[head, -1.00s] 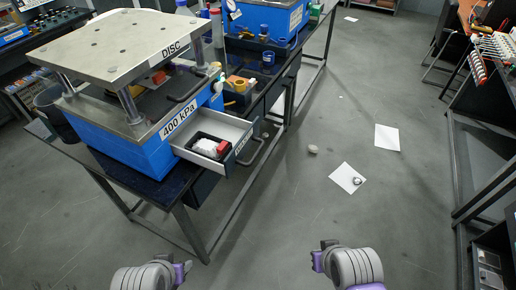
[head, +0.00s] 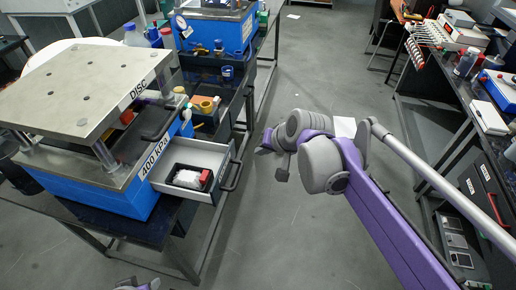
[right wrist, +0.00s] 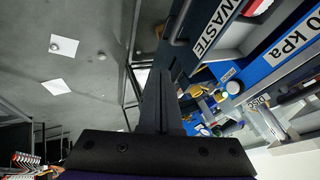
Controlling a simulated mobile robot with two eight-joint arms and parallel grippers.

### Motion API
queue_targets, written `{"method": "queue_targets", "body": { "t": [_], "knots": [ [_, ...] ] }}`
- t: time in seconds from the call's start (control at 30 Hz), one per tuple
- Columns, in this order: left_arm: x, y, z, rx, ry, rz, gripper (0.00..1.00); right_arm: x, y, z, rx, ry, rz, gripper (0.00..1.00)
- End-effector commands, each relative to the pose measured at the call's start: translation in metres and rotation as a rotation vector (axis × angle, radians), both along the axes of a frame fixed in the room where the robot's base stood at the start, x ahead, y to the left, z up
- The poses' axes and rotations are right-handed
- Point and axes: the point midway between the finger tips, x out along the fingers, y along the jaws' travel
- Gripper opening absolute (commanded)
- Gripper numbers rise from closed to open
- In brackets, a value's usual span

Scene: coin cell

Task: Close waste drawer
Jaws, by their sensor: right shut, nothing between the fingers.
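The waste drawer (head: 190,155) is pulled out from under the blue 400 kPa press (head: 115,195) in the head view. A black tray with white and red items sits inside it. Its dark bar handle (head: 234,177) faces right. In the right wrist view, the drawer front (right wrist: 203,38) with its WASTE label shows at upper right. My right gripper (head: 282,174) is to the right of the handle, apart from it. Its fingers (right wrist: 160,85) are shut and empty. My left gripper (head: 136,284) barely shows at the bottom edge; its fingers cannot be made out.
The press stands on a dark table (head: 95,222) with a metal frame. A second blue machine (head: 215,35) stands farther back. Small bottles and yellow parts lie between them. Another bench (head: 455,125) runs along the right. The floor between is open, with paper sheets (right wrist: 61,87).

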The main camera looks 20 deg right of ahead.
Motion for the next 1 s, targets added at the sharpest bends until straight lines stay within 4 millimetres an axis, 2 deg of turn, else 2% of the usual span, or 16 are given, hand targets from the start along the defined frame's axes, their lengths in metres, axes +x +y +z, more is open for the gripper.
{"method": "queue_targets", "body": {
  "t": [0.1, 0.33, 0.43, 0.6, 1.0],
  "knots": [
    [-0.001, 0.000, -0.004, 0.000, 0.002, 0.000, 0.50, 0.015, 0.005, -0.023, 0.001, 0.001, 0.002, 0.00],
    [-0.002, 0.000, -0.008, 0.000, 0.004, 0.000, 0.50, 0.043, 0.014, -0.061, -0.001, 0.000, 0.003, 0.00],
    [-0.001, 0.000, -0.004, 0.000, 0.002, 0.000, 0.50, 0.052, 0.029, -0.059, -0.001, 0.000, 0.006, 0.00],
    [0.000, 0.000, -0.002, 0.000, 0.001, 0.000, 0.50, 0.061, 0.043, -0.058, -0.002, -0.001, 0.003, 0.00],
    [0.000, 0.000, -0.002, 0.000, 0.001, 0.000, 0.50, 0.064, 0.046, -0.059, -0.001, 0.000, 0.000, 0.00]
  ]
}}
